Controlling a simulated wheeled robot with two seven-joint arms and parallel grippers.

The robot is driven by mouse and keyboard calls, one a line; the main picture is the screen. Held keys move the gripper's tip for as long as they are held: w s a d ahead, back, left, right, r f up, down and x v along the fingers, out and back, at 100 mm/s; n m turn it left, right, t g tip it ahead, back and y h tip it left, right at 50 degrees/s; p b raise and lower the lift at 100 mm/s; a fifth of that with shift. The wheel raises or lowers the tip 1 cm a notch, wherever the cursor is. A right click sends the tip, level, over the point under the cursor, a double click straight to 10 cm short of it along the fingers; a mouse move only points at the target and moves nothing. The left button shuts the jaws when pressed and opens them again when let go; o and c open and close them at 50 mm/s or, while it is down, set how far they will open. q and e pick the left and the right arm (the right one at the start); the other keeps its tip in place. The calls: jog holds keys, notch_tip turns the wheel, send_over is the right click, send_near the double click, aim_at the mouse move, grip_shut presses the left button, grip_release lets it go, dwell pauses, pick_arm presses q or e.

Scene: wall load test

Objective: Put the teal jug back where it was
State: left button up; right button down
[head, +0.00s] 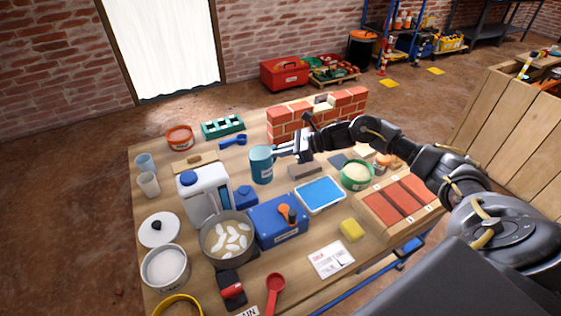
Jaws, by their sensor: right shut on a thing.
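The teal jug (261,166) is upright near the middle of the wooden table, behind the blue box and to the right of the white canister. My right gripper (280,151) reaches in from the right and is shut on the jug at its right side, where the handle is. The fingers hide part of the handle. I cannot tell whether the jug's base touches the table. My left gripper does not show in the head view.
Close around the jug stand a white canister (205,195), a blue box (278,222), a blue-filled tray (320,194) and a blue scoop (233,141). A small brick wall (285,122) stands behind. A pan (228,238) of white pieces sits in front. Bare wood shows left of the jug.

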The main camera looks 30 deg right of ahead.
jog(key=shift+w+d+f, duration=0.3)
jog(key=shift+f, duration=0.25)
jog(key=shift+w+d+f, duration=0.3)
jog(key=shift+f, duration=0.25)
notch_tip(320, 180, down, 2)
jog(key=shift+f, duration=0.45)
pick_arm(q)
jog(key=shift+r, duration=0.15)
